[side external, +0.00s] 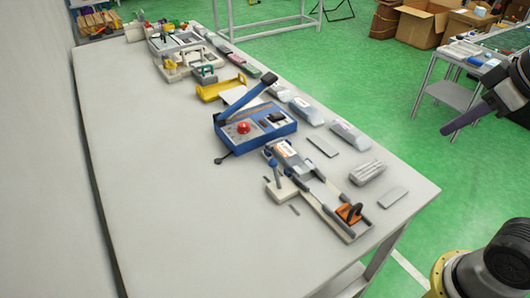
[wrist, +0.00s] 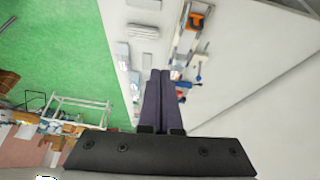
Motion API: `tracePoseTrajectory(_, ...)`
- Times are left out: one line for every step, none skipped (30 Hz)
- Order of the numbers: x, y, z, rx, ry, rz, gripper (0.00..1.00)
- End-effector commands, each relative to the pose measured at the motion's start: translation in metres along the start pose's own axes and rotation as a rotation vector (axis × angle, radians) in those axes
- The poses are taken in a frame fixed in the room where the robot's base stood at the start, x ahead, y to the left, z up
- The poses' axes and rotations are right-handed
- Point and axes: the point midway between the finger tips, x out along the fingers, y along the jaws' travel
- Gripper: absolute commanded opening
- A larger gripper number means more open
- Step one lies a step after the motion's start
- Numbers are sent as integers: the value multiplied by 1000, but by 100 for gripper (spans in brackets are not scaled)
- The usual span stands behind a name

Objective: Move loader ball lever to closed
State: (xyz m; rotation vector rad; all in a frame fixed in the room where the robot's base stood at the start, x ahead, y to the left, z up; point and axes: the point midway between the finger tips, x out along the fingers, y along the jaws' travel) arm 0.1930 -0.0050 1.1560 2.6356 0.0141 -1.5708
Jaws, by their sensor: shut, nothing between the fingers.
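The loader (side external: 320,190) is a long grey and white fixture with an orange end piece (side external: 349,213) at the near right of the table. The orange piece also shows at the top of the wrist view (wrist: 196,18). My gripper (side external: 446,131) is off the table's right side, well apart from the loader. Its purple fingers are shut together and empty in the wrist view (wrist: 160,72).
A blue box (side external: 255,128) with a red knob, a raised dark arm and a black ball-ended rod stands behind the loader. Grey mouse-shaped parts (side external: 348,135) and flat plates lie to the right. The table's left half (side external: 150,200) is clear. A side cart (side external: 450,95) stands beyond.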

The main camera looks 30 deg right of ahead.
Motion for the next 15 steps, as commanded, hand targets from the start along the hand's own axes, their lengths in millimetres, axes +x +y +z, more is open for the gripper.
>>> tracePoseTrajectory(-5, 0, -20, -21, -8, 1, 0)
tracePoseTrajectory(-8, 0, -31, -33, -14, 2, 0)
tracePoseTrajectory(-11, 0, -46, -50, -20, 4, 0)
tracePoseTrajectory(-12, -1, -56, -63, -28, 4, 0)
tracePoseTrajectory(-13, -2, -67, -74, -33, 4, 0)
tracePoseTrajectory(-14, -4, -80, -90, -42, 4, 0)
tracePoseTrajectory(-14, -5, -90, -102, -48, 5, 0)
tracePoseTrajectory(-13, -6, -100, -113, -55, 5, 0)
tracePoseTrajectory(-12, -9, -113, -130, -64, 5, 0)
tracePoseTrajectory(-10, -11, -123, -141, -71, 5, 0)
tracePoseTrajectory(-9, -14, -132, -153, -78, 5, 0)
tracePoseTrajectory(-5, -18, -144, -169, -88, 4, 0)
tracePoseTrajectory(-2, -21, -153, -181, -95, 4, 0)
tracePoseTrajectory(1, -24, -161, -192, -103, 4, 0)
tracePoseTrajectory(6, -28, -173, -209, -112, 4, 0)
